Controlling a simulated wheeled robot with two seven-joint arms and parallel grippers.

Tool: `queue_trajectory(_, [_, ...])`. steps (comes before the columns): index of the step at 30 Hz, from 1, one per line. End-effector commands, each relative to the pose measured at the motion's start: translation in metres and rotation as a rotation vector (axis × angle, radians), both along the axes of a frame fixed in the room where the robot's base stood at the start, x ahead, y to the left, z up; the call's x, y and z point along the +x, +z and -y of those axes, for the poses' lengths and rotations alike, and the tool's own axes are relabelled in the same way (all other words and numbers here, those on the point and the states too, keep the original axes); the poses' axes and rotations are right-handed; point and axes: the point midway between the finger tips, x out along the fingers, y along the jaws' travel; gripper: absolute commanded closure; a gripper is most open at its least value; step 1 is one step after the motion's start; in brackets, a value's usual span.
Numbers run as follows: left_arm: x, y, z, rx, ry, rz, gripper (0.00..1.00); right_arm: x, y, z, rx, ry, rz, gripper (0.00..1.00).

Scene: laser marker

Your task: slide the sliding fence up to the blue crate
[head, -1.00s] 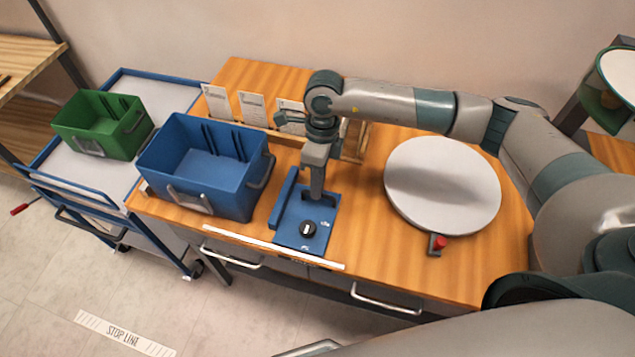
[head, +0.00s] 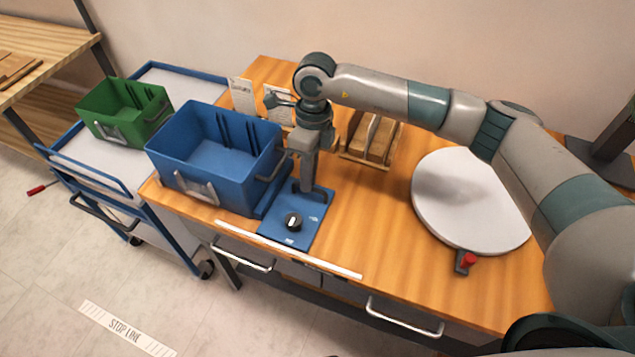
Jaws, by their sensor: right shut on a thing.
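The sliding fence (head: 312,218) is a flat blue plate on the wooden bench, with a raised blue bar along its left edge and a black round knob (head: 293,222) near its front. The blue crate (head: 205,185) stands just left of it, open-topped, with label holders and handles. The fence's bar is right beside the crate's right wall; I cannot tell whether they touch. My right gripper (head: 308,191) points down over the plate's rear and is shut on the fence's dark handle, partly hidden by the fingers. My left gripper is out of view.
A white round turntable (head: 470,200) with a red knob (head: 468,259) lies to the right. A wooden rack (head: 370,138) and white cards stand behind. A white strip (head: 290,249) runs along the bench's front. A green crate (head: 125,112) sits on the cart at left.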

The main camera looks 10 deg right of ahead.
Motion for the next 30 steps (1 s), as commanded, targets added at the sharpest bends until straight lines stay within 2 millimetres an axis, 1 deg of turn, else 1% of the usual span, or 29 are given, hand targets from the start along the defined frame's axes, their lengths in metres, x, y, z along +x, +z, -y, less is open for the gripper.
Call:
queue_trajectory(6, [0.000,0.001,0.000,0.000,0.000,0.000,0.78,0.001,0.001,-0.001,0.004,-0.001,0.004,1.00])
queue_trajectory(7, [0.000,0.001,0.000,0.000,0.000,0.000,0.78,0.001,0.001,-0.001,0.004,-0.001,0.004,0.86])
queue_trajectory(9, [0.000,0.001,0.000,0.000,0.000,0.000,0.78,0.001,0.001,-0.001,0.004,-0.001,0.004,0.72])
queue_trajectory(18, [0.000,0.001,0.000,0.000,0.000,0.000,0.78,0.000,0.001,0.000,0.002,-0.001,0.002,0.72])
queue_trajectory(22, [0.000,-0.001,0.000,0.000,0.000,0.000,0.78,0.001,0.004,0.000,0.002,-0.001,0.002,0.72])
queue_trajectory(26, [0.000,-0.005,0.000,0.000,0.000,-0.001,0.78,0.003,0.013,0.001,0.004,0.000,0.004,0.72])
queue_trajectory(30, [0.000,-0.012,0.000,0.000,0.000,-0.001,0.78,0.006,0.030,0.003,0.003,0.001,0.005,0.72])
